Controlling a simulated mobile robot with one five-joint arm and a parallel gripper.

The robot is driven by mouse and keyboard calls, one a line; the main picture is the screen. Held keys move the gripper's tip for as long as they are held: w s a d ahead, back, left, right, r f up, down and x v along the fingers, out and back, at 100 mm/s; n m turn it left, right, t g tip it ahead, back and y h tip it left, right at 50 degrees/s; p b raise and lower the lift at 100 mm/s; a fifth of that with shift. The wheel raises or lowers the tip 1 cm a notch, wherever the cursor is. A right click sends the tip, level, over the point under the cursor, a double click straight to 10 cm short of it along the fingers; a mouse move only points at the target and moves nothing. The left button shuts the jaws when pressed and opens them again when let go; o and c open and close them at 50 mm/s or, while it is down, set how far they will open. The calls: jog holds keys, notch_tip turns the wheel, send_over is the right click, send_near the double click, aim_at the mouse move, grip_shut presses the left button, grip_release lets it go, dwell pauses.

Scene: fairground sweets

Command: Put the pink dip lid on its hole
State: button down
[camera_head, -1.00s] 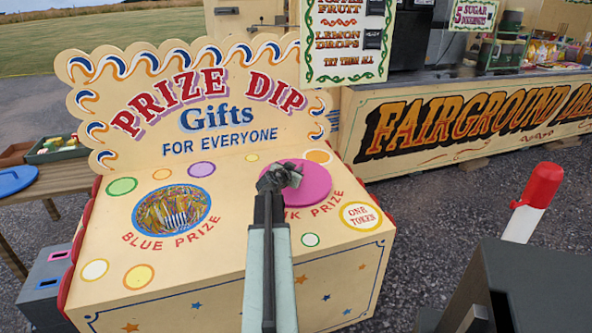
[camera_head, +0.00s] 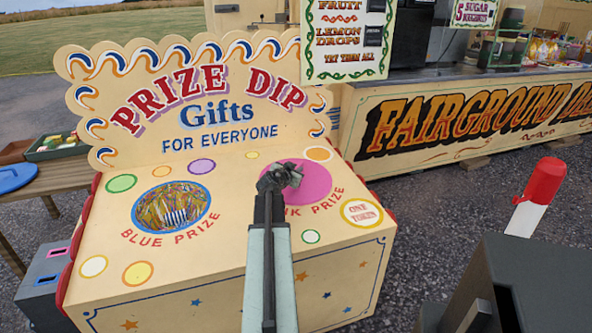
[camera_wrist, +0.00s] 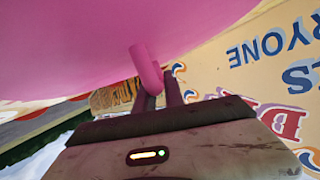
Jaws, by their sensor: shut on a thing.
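The pink dip lid (camera_head: 314,184) is a round pink disc over the PINK PRIZE spot on the cream prize dip counter (camera_head: 200,262). It looks level and flush with the top, and no hole edge shows around it. My gripper (camera_head: 285,177) is above the lid's middle and hides part of it and some lettering. In the wrist view the lid (camera_wrist: 110,35) fills the top, and its pink handle (camera_wrist: 146,68) is at my gripper's fingers (camera_wrist: 162,88), which are shut on it. The pink hole itself is hidden.
The blue prize hole (camera_head: 170,207) is open, with striped things inside. A blue lid (camera_head: 14,178) lies on a side table at the left. The upright PRIZE DIP sign (camera_head: 200,105) stands behind the counter top. A red-topped white post (camera_head: 538,190) stands at the right.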

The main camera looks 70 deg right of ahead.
aim_at(289, 190)
jog(key=c, duration=1.3)
grip_release()
jog(key=shift+c, duration=0.2)
jog(key=p+v, duration=0.2)
jog(key=v, duration=0.6)
jog(key=shift+p, duration=0.35)
jog(key=shift+d, duration=0.1)
